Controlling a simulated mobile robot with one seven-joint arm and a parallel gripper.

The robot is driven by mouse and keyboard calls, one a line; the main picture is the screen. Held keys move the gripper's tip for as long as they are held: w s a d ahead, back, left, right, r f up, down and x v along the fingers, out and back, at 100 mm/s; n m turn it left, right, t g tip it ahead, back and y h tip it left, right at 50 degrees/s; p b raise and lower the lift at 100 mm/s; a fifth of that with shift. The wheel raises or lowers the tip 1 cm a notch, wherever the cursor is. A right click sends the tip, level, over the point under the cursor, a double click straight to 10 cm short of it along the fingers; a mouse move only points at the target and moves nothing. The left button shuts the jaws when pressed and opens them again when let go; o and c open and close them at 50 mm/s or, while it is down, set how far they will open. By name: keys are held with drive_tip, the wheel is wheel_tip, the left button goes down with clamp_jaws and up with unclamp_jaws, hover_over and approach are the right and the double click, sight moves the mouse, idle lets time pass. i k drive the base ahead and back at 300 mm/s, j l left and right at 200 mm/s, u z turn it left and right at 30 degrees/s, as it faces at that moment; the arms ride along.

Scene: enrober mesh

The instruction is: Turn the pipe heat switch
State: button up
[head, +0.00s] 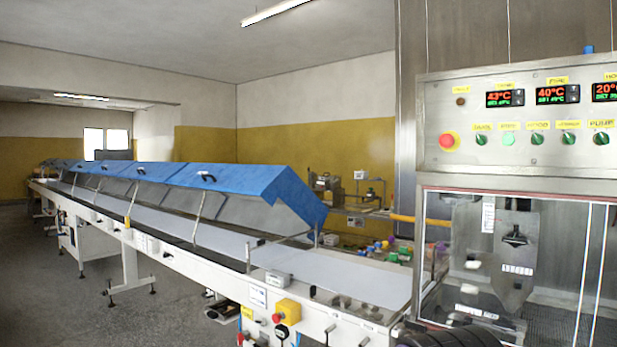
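A steel control panel (467,98) fills the upper right of the head view. A row of green rotary switches runs along its lower half under yellow labels. The second switch from the left (508,139) looks paler and brighter than the others; its small label seems to read PIPE, but it is blurred. Beside it are the first switch (481,139) and the third switch (537,139). I cannot read the knob angles surely. The middle display (557,95) above shows 40°C. My gripper is not in view.
A red emergency button (447,141) sits left of the switches. Below the panel is a glazed enrober cabinet (520,250). A long conveyor (215,240) with blue hoods (230,180) runs to the left. A dark ribbed shape shows at the bottom edge. The floor at left is mostly clear.

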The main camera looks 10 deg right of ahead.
sight(508, 139)
drive_tip(key=z, duration=1.75)
drive_tip(key=j, duration=1.55)
drive_tip(key=k+l+z, duration=0.1)
drive_tip(key=k+l, duration=0.25)
drive_tip(key=i+j+u, duration=0.1)
drive_tip(key=i+j, duration=0.2)
drive_tip(key=j, duration=0.05)
